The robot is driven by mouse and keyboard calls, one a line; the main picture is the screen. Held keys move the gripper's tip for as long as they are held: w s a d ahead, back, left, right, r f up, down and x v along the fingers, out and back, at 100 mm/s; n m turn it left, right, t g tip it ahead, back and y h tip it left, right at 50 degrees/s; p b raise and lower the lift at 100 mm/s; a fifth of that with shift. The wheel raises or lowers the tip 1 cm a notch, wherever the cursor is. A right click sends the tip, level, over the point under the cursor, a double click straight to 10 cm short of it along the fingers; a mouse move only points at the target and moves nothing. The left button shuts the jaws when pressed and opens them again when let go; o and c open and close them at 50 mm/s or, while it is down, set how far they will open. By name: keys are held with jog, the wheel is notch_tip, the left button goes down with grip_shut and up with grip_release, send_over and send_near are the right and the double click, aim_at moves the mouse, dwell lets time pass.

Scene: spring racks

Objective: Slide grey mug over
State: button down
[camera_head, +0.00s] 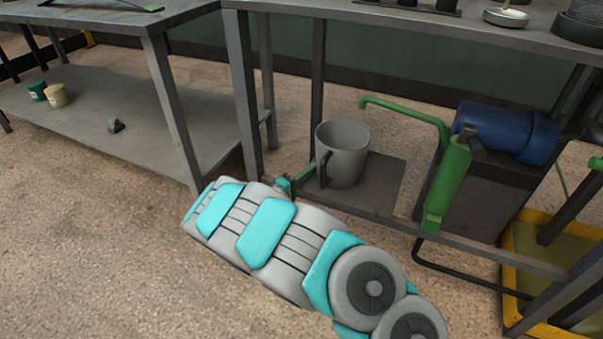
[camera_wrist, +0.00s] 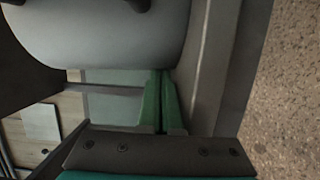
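The grey mug (camera_head: 345,152) stands upright on the lower shelf of the right-hand bench, its dark handle facing the lower left. In the wrist view the mug (camera_wrist: 105,35) fills the top left, very close. My gripper (camera_head: 303,174) is at shelf level, just left of the mug near its handle. In the wrist view my gripper's green fingers (camera_wrist: 162,85) lie side by side with only a thin dark line between them, shut with nothing seen in them. The tips reach the mug's side; I cannot tell whether they touch it.
The mug's shelf (camera_head: 385,185) has a little bare room right of the mug. Beyond it are a green bent tool (camera_head: 447,185) and a blue cylinder (camera_head: 505,132). A bench leg (camera_head: 243,95) stands left of the mug. A yellow-edged tray (camera_head: 515,290) is lower right.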

jog(key=d+b, duration=0.1)
jog(key=s+d, duration=0.1)
jog(key=d, duration=0.1)
jog(key=shift+f+b, duration=0.1)
jog(key=shift+b, duration=0.3)
jog(key=shift+s+d+r, duration=0.2)
jog(key=shift+d, duration=0.2)
jog(key=a, duration=0.2)
jog(key=w+a, duration=0.1)
jog(key=a, duration=0.1)
jog(key=shift+w+a+f, duration=0.1)
jog(key=shift+w+a, duration=0.05)
jog(key=shift+w, duration=0.05)
jog(key=v, duration=0.9)
jog(key=shift+s, duration=0.35)
